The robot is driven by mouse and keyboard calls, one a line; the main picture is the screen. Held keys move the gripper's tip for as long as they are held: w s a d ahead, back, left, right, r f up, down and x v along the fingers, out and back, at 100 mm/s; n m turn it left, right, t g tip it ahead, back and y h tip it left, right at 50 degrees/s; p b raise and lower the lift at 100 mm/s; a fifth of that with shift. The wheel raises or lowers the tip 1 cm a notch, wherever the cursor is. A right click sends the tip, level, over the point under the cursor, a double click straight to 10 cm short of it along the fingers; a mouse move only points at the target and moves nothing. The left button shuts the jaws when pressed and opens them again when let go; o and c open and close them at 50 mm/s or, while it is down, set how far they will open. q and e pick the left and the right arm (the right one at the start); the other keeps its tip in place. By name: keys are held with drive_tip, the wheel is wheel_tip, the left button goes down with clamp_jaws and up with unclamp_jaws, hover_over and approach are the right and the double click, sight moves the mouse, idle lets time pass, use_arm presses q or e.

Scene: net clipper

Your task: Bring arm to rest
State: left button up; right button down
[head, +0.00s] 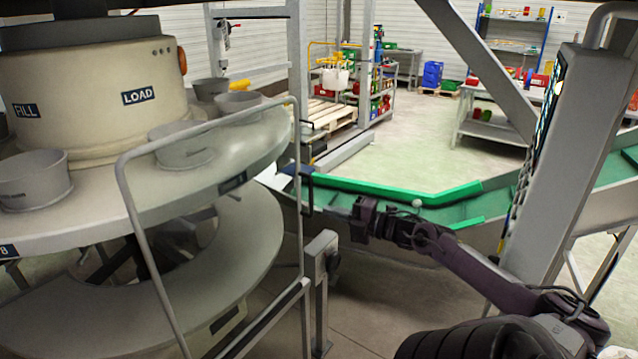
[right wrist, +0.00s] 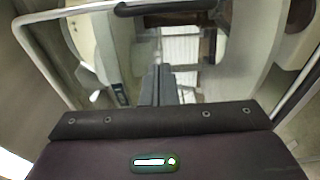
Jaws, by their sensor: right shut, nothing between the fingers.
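My right arm reaches in from the lower right in the head view, stretched out to the left. Its dark gripper (head: 360,218) hangs in front of the green-edged conveyor, right of the metal guard rail. In the right wrist view the two dark fingers (right wrist: 158,84) are together, with nothing held between them. My left arm and left gripper do not show in either view.
A large round machine with cups (head: 35,180) and a LOAD label fills the left. A bent metal guard rail (head: 128,190) stands before it. A green conveyor (head: 450,205) runs behind my gripper. A grey column (head: 560,170) stands at right. Open floor lies beyond.

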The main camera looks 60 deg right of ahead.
drive_tip(key=shift+s+d+f, duration=0.1)
drive_tip(key=shift+s+f, duration=0.05)
drive_tip(key=shift+s, duration=0.4)
